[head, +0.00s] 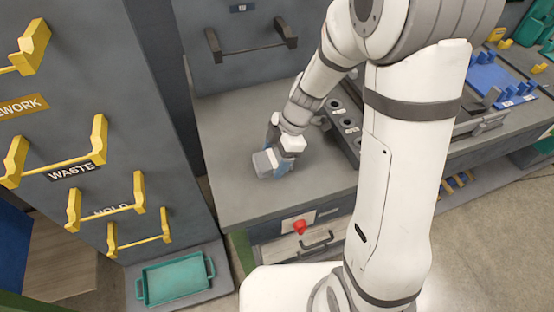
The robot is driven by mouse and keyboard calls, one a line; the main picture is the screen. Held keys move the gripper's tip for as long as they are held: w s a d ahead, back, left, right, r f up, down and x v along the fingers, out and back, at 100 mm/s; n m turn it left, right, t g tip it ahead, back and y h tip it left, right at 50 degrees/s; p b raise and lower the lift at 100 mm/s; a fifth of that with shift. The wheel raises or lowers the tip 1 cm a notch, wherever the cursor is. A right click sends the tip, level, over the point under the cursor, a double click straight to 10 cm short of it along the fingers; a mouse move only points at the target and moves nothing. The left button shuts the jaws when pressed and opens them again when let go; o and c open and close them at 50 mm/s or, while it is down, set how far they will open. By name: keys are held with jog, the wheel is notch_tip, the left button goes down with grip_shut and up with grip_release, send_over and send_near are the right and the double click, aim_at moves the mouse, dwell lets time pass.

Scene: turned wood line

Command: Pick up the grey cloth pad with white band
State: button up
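The grey cloth pad with a white band (262,164) is on the grey worktop at its left part, below the end of my arm. My gripper (280,166) is right at the pad, pointing down, with its fingers by the pad's right side. The gripper's body and blue-grey finger parts cover part of the pad. Whether the fingers are closed on it cannot be told from this view.
A dark block with round holes (343,124) stands right of my gripper. A red knob (299,227) is on the bench front. Yellow-handled drawers (75,165) stand at left, above a green tray (175,280). The worktop (235,115) behind the pad is clear.

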aim_at(275, 157)
jog(key=c, duration=0.8)
jog(key=shift+r, duration=0.15)
jog(key=shift+c, duration=0.2)
jog(key=shift+r+p, duration=0.4)
jog(key=shift+p, duration=0.75)
notch_tip(275, 157, up, 10)
jog(key=b, duration=0.1)
jog(key=shift+f+b, duration=0.25)
jog(key=shift+b, duration=0.05)
jog(key=o, duration=0.4)
jog(key=shift+c, duration=1.4)
jog(key=shift+s+f, duration=0.1)
